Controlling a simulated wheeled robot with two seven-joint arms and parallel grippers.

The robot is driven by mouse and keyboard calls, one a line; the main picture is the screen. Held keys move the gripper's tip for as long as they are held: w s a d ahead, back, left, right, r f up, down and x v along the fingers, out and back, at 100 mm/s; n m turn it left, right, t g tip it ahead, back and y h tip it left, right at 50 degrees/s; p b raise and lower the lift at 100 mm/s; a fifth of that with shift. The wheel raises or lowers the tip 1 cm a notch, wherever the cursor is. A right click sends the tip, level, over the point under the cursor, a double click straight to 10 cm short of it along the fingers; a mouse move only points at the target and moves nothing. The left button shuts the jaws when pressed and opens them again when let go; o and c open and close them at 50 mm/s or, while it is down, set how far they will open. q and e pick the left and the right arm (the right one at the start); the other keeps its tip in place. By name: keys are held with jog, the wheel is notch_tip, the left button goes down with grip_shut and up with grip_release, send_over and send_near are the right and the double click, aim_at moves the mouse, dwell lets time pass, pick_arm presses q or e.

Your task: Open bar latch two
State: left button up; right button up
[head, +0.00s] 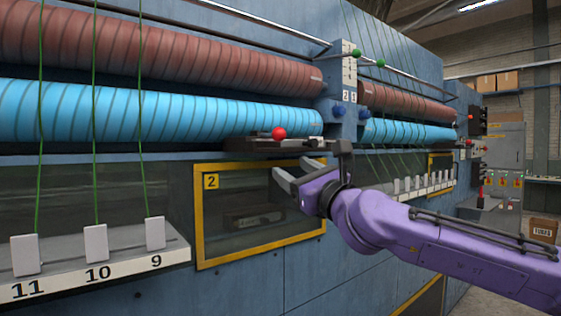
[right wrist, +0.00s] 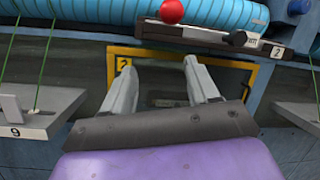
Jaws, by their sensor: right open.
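Bar latch two (head: 275,145) is a dark horizontal bar with a red ball (head: 279,133) on top, above a yellow-framed window (head: 199,225) labelled 2. In the right wrist view the bar (right wrist: 205,38) also shows a dark knob with a light ridged end and a tag reading 2 near its right end. My right gripper (head: 290,170) is open and empty, in front of the window's upper part and just below the bar. In the right wrist view its two fingers (right wrist: 156,68) point toward the window, apart from the red ball. My left gripper is not in view.
Blue and dark red wrapped rollers (head: 150,110) run above the bar. Shelves with white tabs and green threads stand left (head: 120,255) and right (right wrist: 292,92) of the window. My purple right arm comes in from the right. A cardboard box (head: 543,229) sits far right.

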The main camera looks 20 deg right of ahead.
send_near(283, 135)
jog(key=w, duration=0.1)
jog(key=shift+m+t, duration=0.4)
jog(key=p+x, duration=0.2)
jog(key=x, duration=0.3)
jog(key=p+x, duration=0.3)
jog(key=x, duration=0.2)
jog(key=shift+w+a, duration=0.1)
jog(key=shift+a, duration=0.2)
jog(key=shift+w, duration=0.4)
grip_shut()
